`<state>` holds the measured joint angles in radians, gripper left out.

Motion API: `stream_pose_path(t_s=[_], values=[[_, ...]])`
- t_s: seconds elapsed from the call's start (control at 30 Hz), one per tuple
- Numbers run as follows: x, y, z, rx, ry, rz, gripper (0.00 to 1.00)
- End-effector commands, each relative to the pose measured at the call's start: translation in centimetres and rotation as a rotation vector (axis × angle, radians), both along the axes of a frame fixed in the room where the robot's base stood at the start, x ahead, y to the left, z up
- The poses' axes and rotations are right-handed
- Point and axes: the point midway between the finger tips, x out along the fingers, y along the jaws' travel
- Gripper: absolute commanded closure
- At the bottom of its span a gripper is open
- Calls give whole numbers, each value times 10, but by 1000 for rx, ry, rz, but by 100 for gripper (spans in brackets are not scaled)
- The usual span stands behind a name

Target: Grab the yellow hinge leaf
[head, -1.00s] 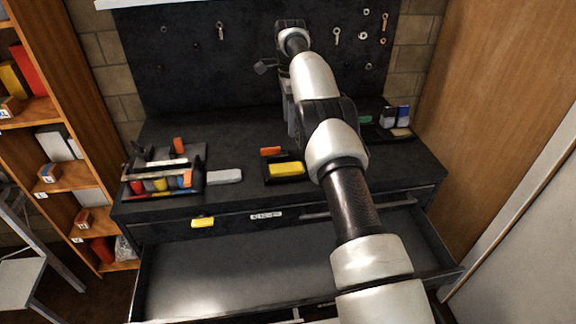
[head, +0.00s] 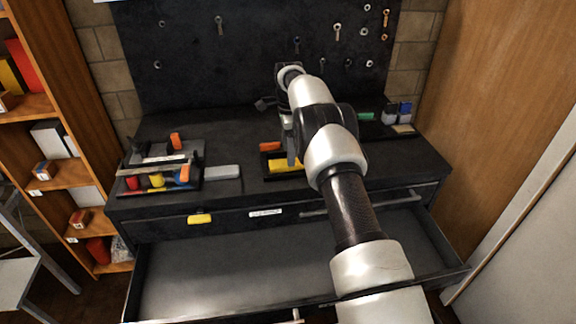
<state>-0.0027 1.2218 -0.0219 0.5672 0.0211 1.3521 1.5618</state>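A flat yellow piece (head: 283,166), which looks like the hinge leaf, lies in a small black tray (head: 270,178) on the dark bench top. An orange piece (head: 270,147) is at the tray's back edge. My gripper (head: 291,160) points down from the end of my arm and overlaps the right part of the yellow piece in the head view. I cannot tell whether it touches the piece, and its finger opening is hidden. Another yellow piece (head: 200,218) is on the cabinet front, below the bench top's edge.
A dark organizer (head: 190,187) with coloured parts stands on the left of the bench, with a grey block (head: 222,172) beside it. A tray with blue, white and green items (head: 398,115) is at the back right. An open drawer (head: 230,280) sticks out in front.

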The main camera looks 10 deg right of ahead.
Motion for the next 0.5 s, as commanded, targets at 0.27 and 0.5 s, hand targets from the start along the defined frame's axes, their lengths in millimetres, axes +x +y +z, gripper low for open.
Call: stream_pose_path(t_s=[0.27, 0.5], values=[[0, 3, -37, 1, 0, 0, 39], [1, 3, -38, 0, -1, 0, 46]])
